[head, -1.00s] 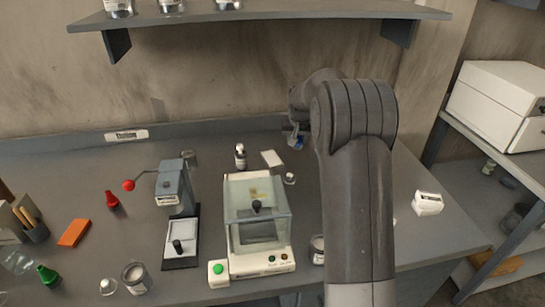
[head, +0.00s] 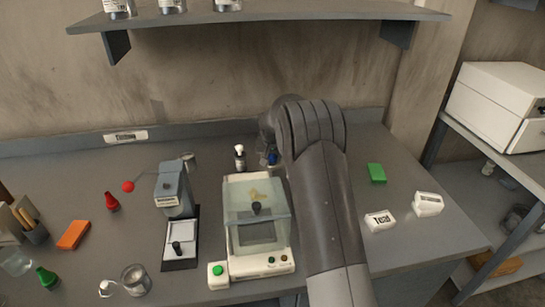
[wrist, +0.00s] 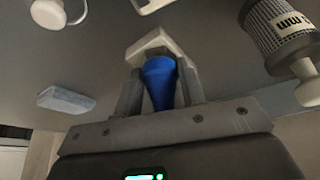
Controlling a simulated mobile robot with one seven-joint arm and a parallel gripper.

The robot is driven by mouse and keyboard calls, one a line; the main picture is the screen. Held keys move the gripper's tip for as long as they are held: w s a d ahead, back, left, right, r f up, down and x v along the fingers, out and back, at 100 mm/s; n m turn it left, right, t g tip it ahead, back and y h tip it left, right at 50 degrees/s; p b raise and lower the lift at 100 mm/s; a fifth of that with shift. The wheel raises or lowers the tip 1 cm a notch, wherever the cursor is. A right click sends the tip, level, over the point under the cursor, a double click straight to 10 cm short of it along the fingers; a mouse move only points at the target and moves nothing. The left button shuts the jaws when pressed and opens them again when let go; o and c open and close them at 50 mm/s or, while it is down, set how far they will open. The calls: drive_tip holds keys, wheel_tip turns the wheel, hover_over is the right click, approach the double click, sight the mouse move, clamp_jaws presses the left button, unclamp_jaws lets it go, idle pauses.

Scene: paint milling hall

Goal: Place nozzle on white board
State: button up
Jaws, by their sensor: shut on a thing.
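My gripper (wrist: 160,90) is shut on a blue nozzle (wrist: 159,82), which stands between the two fingers in the wrist view. In the head view the nozzle (head: 272,157) is a small blue spot beside my arm, low over the back of the bench and right of a small bottle. A white flat piece (wrist: 150,46), which looks like the white board, lies just beyond the nozzle in the wrist view, partly covered by it and the fingers. I cannot tell whether they touch. In the head view my arm hides the board.
A glass-sided balance (head: 258,232) stands in front of my gripper. The small labelled bottle (head: 239,157) is close on the left. A red nozzle (head: 111,201) and a green one (head: 47,276) stand further left.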

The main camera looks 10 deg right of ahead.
drive_tip(key=o, duration=1)
drive_tip(key=shift+f, duration=0.1)
drive_tip(key=s+r, duration=1.6)
drive_tip(key=r, duration=0.4)
drive_tip(key=s+r+n, duration=0.1)
drive_tip(key=s+r, duration=0.4)
drive_tip(key=s, duration=0.7)
drive_tip(key=shift+n+t+y, duration=0.4)
drive_tip(key=shift+n+t, duration=0.1)
drive_tip(key=shift+n, duration=0.1)
drive_tip(key=s+f, duration=0.1)
drive_tip(key=s, duration=0.6)
drive_tip(key=s+f, duration=0.1)
drive_tip(key=s, duration=0.7)
drive_tip(key=s+f, duration=0.1)
drive_tip(key=s, duration=0.6)
drive_tip(key=shift+s+f, duration=0.3)
drive_tip(key=shift+f, duration=0.05)
